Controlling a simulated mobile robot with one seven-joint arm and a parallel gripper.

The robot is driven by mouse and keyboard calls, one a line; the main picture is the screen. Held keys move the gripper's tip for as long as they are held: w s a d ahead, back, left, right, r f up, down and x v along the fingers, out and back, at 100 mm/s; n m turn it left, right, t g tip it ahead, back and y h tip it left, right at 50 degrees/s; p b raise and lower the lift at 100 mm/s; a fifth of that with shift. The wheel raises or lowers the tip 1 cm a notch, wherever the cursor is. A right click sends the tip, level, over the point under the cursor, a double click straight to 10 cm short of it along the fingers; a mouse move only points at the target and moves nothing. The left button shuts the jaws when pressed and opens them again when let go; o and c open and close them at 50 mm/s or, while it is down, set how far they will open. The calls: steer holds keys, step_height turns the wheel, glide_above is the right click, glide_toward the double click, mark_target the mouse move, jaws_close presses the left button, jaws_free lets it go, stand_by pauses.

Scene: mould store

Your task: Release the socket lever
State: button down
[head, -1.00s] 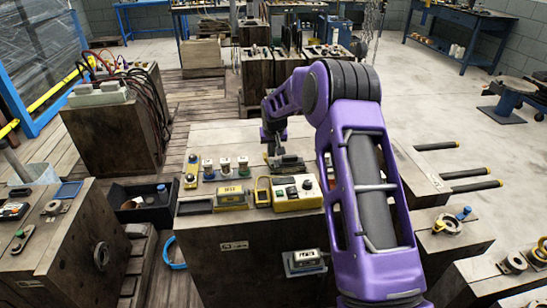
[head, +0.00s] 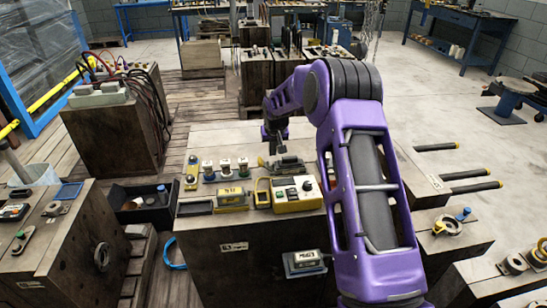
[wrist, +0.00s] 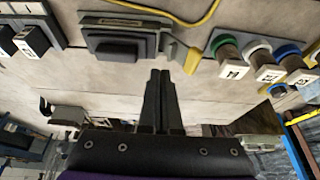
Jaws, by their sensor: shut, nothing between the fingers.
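A grey socket (head: 288,163) is fixed on top of the dark wooden block (head: 235,258). In the wrist view the socket (wrist: 122,42) has a dark raised cover, and a yellow lever (wrist: 193,60) sticks out at its right end. My gripper (head: 270,150) is above the block top near the socket's left end. In the wrist view my gripper (wrist: 160,76) is shut and empty, its fingertips just below the socket and left of the lever's tip. I cannot tell whether the fingers touch the lever.
Several tagged plugs (head: 225,168) stand left of the socket. A yellow control box (head: 297,194) and a yellow labelled block (head: 232,197) sit in front. A yellow cable (wrist: 180,22) runs behind the socket in the wrist view. Black prongs (head: 468,174) jut out at the right.

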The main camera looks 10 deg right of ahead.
step_height(320, 180, up, 6)
steer(key=p, duration=0.3)
stand_by(0.3)
steer(key=shift+r, duration=0.1)
